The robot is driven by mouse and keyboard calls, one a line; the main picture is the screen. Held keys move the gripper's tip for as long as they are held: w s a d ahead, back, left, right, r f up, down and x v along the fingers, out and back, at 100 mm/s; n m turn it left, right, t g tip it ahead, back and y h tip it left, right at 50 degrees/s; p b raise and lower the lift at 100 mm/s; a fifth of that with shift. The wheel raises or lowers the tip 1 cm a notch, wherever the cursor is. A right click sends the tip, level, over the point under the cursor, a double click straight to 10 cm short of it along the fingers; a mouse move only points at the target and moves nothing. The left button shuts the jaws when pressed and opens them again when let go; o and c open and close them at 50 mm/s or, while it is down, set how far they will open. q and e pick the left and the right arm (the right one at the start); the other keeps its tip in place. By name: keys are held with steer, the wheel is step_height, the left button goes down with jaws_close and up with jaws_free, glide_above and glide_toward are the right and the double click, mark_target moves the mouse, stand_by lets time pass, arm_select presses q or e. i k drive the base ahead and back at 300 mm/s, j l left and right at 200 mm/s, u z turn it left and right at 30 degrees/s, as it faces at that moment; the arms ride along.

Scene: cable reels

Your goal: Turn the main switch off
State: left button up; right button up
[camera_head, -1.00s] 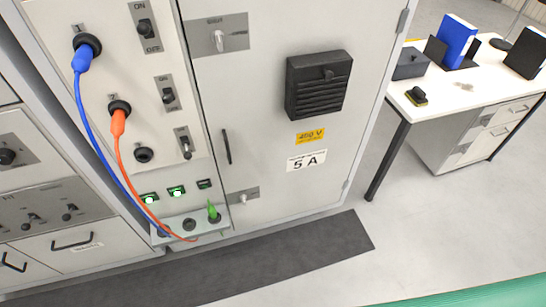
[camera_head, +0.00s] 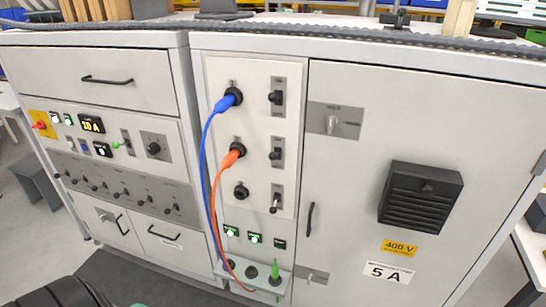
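No label clearly marks the main switch. A red knob on a yellow plate (camera_head: 40,125) sits at the far left of the control panel. A black rotary knob (camera_head: 153,148) sits on a grey plate farther right. A grey handle on a plate (camera_head: 331,122) is on the large cabinet door and points roughly downward. Three lever switches, top (camera_head: 276,98), middle (camera_head: 276,154) and bottom (camera_head: 275,204), stand in a column beside the sockets; the bottom lever points down. Neither of my grippers is in view.
A blue cable (camera_head: 205,150) and an orange cable (camera_head: 218,190) hang from sockets to a low shelf (camera_head: 268,279) with a green plug (camera_head: 275,269). Two green lamps (camera_head: 231,231) are lit; a third is dark. A black vent box (camera_head: 420,197) projects from the door.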

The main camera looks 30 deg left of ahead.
mark_target(40, 125)
steer(key=j, duration=0.6)
steer(key=i+j, duration=0.1)
steer(key=j, duration=0.45)
steer(key=j+u, duration=0.15)
steer(key=u, duration=2.35)
